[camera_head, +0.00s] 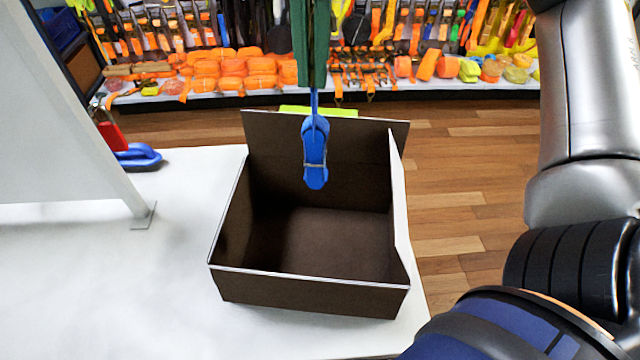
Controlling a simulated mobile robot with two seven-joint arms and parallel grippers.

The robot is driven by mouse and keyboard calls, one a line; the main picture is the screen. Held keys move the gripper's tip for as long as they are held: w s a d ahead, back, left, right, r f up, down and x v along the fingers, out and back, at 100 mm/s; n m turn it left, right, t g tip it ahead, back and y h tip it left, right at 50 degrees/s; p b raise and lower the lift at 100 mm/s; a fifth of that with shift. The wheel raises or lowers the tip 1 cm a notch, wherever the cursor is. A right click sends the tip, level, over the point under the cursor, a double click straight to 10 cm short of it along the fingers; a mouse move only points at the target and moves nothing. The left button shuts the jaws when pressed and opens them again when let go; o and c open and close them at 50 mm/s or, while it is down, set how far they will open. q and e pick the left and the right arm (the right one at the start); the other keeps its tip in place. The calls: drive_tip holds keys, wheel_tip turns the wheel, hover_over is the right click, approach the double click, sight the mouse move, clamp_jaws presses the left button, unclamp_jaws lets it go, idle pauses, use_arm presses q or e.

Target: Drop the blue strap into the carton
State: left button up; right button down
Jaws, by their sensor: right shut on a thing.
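The blue strap (315,155), a folded bundle, hangs upright by a thin blue loop from my right gripper (313,84). The gripper's green fingers come down from the top of the view and are shut on the loop. The bundle shows in front of the back wall of the carton (310,283), above its floor in the picture. The carton is an open dark brown box on a white table, and its floor looks empty. My left gripper is not in view.
A white panel (60,110) stands on the white table (110,290) at left. A red padlock (112,136) and a blue item (141,156) lie by it. A yellow-green item (318,111) shows behind the carton. My arm fills the right side.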

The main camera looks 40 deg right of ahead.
drive_tip(key=shift+f, duration=0.75)
drive_tip(key=c, duration=0.9)
unclamp_jaws()
wheel_tip(320, 180, up, 12)
drive_tip(key=shift+r, duration=0.25)
